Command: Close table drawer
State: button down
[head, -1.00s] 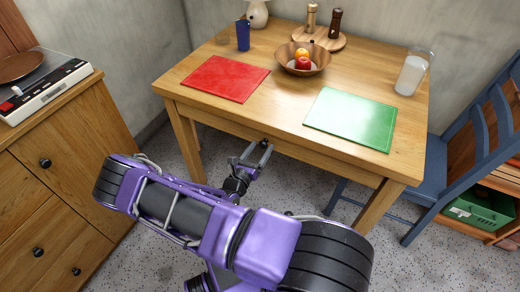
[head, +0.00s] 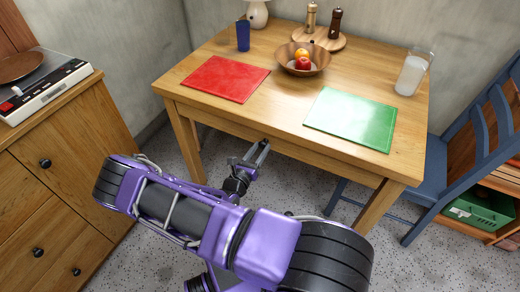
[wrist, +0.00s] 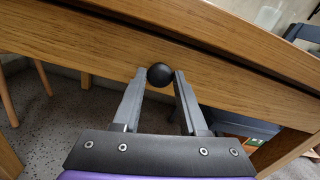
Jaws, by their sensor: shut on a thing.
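The wooden table (head: 290,105) has a drawer front (wrist: 110,50) under its top edge in the wrist view. A round black knob (wrist: 160,75) sticks out of that drawer front. My gripper (wrist: 158,78) is shut on the knob, with one finger on either side of it. In the head view my gripper (head: 259,150) is low at the table's front edge, and the knob is not clear there. A dark line runs between tabletop and drawer front; I cannot tell how far the drawer stands out.
On the table lie a red mat (head: 226,78) and a green mat (head: 351,118), with a fruit bowl (head: 303,58), blue cup (head: 243,35) and glass of milk (head: 413,74). A wooden cabinet (head: 60,165) stands left, a blue chair (head: 455,165) right. Speckled floor lies between.

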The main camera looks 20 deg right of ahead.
dwell(0.8)
jog(key=shift+x, duration=1.25)
jog(key=shift+c, duration=2.2)
grip_release()
jog(key=shift+d, duration=0.1)
jog(key=p+v, duration=0.1)
jog(key=v, duration=1.6)
jog(key=shift+a, duration=0.2)
